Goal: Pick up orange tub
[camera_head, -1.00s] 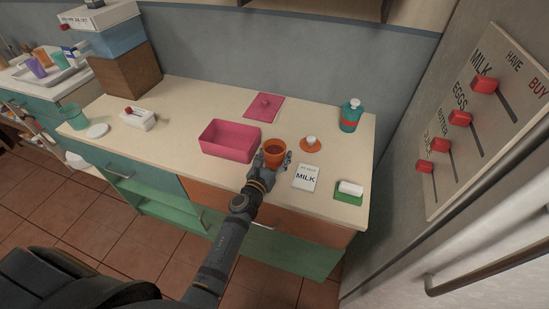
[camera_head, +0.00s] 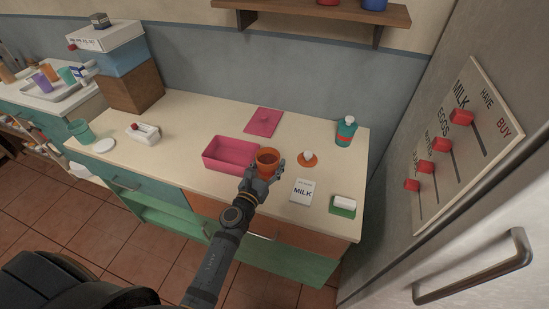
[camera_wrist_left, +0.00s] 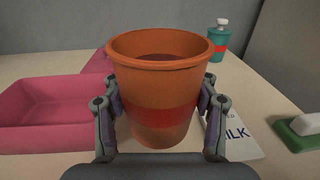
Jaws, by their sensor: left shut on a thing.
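The orange tub (camera_head: 267,158) is upright and open at the top, with a darker red-orange band around it. It is beside the right end of the pink box and looks slightly raised off the counter, though the gap under it is hard to see. My left gripper (camera_head: 264,172) is shut on it, one finger on each side; the wrist view shows the tub (camera_wrist_left: 160,85) between the fingers. An orange lid (camera_head: 309,160) with a white knob lies on the counter to the right. My right gripper is not in view.
The pink box (camera_head: 222,166) stands close left of the tub, its pink lid (camera_head: 263,121) behind. A milk card (camera_head: 302,192), a green-based white block (camera_head: 343,206) and a teal bottle (camera_head: 346,131) are to the right. Clear counter lies left of the box.

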